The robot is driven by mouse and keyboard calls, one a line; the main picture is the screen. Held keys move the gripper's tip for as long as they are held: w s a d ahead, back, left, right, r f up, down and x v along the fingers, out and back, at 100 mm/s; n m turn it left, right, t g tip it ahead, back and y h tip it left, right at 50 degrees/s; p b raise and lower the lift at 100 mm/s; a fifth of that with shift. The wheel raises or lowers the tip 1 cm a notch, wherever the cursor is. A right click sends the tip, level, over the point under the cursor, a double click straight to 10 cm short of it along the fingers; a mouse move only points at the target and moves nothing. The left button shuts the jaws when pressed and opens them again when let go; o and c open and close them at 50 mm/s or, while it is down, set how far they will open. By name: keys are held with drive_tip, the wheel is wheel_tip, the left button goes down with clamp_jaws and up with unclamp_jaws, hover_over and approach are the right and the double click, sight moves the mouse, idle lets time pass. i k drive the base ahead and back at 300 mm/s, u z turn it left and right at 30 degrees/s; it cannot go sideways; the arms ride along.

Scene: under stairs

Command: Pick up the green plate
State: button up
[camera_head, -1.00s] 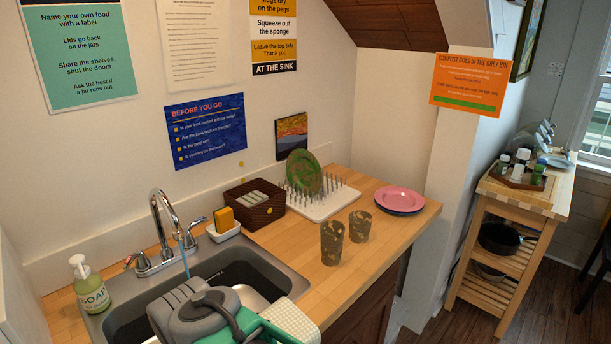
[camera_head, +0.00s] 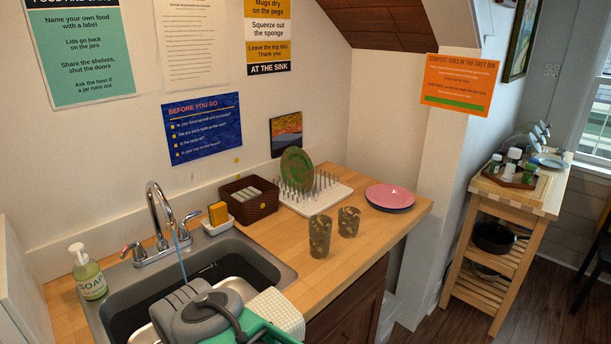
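The green plate (camera_head: 296,168) stands on edge in the white peg rack (camera_head: 331,192) at the back of the wooden counter, near the wall. It has brownish patches on its face. Pegs cover its lower edge in part. A grey and green body (camera_head: 205,318), which looks like part of my arm, shows at the bottom over the sink. My gripper's fingers cannot be made out, and nothing of my arm is near the plate.
Two patterned tumblers (camera_head: 320,236) (camera_head: 348,222) stand in front of the rack. A pink plate (camera_head: 390,196) lies stacked at right. A brown basket (camera_head: 249,199) stands left of the rack. The sink (camera_head: 125,310), faucet (camera_head: 158,220) and soap bottle (camera_head: 88,272) are at left.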

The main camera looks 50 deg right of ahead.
sight(297, 167)
drive_tip(key=k, duration=0.3)
drive_tip(key=u, duration=2.75)
drive_tip(key=k, duration=1.7)
drive_tip(key=z, duration=1.15)
